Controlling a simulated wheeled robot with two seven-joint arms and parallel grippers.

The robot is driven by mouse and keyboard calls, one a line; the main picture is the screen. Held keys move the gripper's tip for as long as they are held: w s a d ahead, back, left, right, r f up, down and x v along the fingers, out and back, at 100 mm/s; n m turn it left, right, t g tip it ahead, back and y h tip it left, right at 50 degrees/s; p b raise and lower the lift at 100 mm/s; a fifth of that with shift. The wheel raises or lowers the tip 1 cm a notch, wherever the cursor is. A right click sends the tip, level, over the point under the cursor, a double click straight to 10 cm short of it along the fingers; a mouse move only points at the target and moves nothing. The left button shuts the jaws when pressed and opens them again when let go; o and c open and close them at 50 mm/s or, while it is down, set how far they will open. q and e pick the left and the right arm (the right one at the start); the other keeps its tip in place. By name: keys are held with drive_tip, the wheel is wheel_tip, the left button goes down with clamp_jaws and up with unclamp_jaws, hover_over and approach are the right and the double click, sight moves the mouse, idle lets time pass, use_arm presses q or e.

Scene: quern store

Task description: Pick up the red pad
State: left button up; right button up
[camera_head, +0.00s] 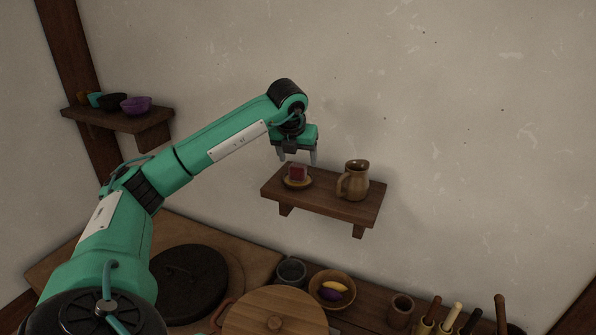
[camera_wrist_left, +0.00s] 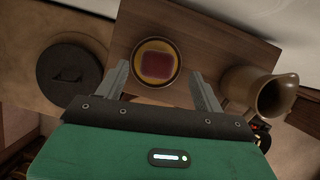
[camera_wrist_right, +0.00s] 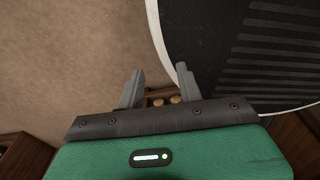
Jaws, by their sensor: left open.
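The red pad (camera_head: 297,173) sits on a small yellow-brown dish (camera_head: 297,184) on the wooden wall shelf (camera_head: 330,198). In the left wrist view the red pad (camera_wrist_left: 156,62) lies in the middle of the round dish (camera_wrist_left: 156,82), ahead of my fingers. My left gripper (camera_head: 298,160) is open and empty, above the dish and pointing down; it also shows in the left wrist view (camera_wrist_left: 160,80), with the pad framed between its fingertips but apart from them. My right gripper (camera_wrist_right: 156,78) shows only in the right wrist view, with its fingers apart and nothing between them.
A brown jug (camera_head: 354,180) stands to the right of the dish on the same shelf. Below are a dark round lid (camera_head: 189,280), a wooden lid (camera_head: 275,312), a bowl (camera_head: 332,289) and several upright handles. Another shelf (camera_head: 118,119) with bowls is at the left.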

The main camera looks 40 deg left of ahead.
sight(298, 165)
use_arm(q)
drive_tip(key=p+x, duration=0.1)
drive_tip(key=x, duration=0.3)
drive_tip(key=shift+s+a+f+p, duration=0.15)
drive_tip(key=shift+p, duration=0.25)
drive_tip(key=shift+f, duration=0.25)
drive_tip(key=c, duration=1.1)
drive_tip(key=shift+o, duration=0.2)
use_arm(e)
drive_tip(key=shift+s+a+r, duration=0.1)
drive_tip(key=shift+s+r, duration=0.15)
drive_tip(key=shift+r, duration=0.25)
drive_tip(key=shift+s+r, duration=0.2)
drive_tip(key=shift+r, duration=0.3)
use_arm(q)
drive_tip(key=shift+r, duration=0.1)
